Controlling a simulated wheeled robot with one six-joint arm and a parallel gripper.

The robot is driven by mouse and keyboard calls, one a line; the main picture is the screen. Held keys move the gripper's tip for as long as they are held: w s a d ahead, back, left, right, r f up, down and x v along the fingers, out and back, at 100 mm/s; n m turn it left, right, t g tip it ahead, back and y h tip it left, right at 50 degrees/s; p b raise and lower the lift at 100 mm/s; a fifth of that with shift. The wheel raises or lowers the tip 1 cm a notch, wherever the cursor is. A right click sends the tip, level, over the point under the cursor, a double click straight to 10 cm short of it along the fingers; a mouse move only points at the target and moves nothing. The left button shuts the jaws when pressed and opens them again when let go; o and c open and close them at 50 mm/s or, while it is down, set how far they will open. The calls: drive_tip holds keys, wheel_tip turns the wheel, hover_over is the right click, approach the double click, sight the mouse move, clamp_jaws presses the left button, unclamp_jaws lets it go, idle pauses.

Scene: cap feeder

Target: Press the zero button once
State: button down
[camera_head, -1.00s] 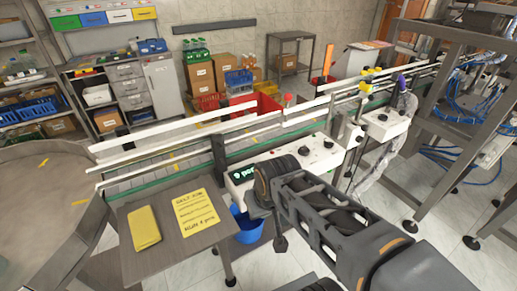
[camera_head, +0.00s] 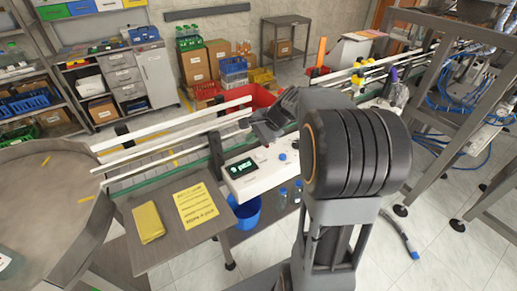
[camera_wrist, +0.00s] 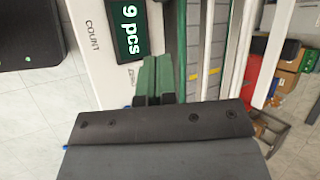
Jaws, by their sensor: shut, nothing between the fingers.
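The white counter box (camera_head: 262,172) stands beside the conveyor, with a dark display (camera_head: 243,167) on its face. A small label, partly hidden and looking like "Zero", lies below the display beside my fingers. The zero button itself cannot be made out in the wrist view. A blue button (camera_head: 282,157) shows on the box in the head view, its label too small to read. My gripper (camera_wrist: 157,60) is shut and empty; in the head view my gripper (camera_head: 244,123) is above the box, near the rails.
Conveyor rails (camera_head: 170,137) run behind the box. A side table (camera_head: 168,262) at the front left holds a yellow cloth (camera_head: 148,222) and a yellow sheet (camera_head: 196,205). A blue bucket (camera_head: 246,213) is below the box. A round steel table (camera_head: 45,205) stands at left.

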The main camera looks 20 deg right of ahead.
sight(259, 155)
drive_tip(key=w+d+m, duration=0.1)
drive_tip(key=w+d, duration=0.1)
drive_tip(key=w+d+m+t, duration=0.1)
drive_tip(key=d+m, duration=0.1)
drive_tip(key=shift+w+r+y, duration=0.2)
drive_tip(key=shift+w+y, duration=0.2)
drive_tip(key=shift+f, duration=0.1)
wheel_tip(259, 155, down, 9)
drive_tip(key=b, duration=0.6)
drive_tip(key=shift+r, duration=0.2)
drive_tip(key=shift+f+b, duration=0.1)
drive_tip(key=shift+b, duration=0.25)
idle(1.4)
drive_tip(key=shift+f, duration=0.3)
drive_tip(key=shift+f+b, duration=0.5)
drive_tip(key=shift+b, duration=0.05)
idle(0.5)
drive_tip(key=shift+r, duration=0.2)
drive_tip(key=shift+r+p, duration=0.7)
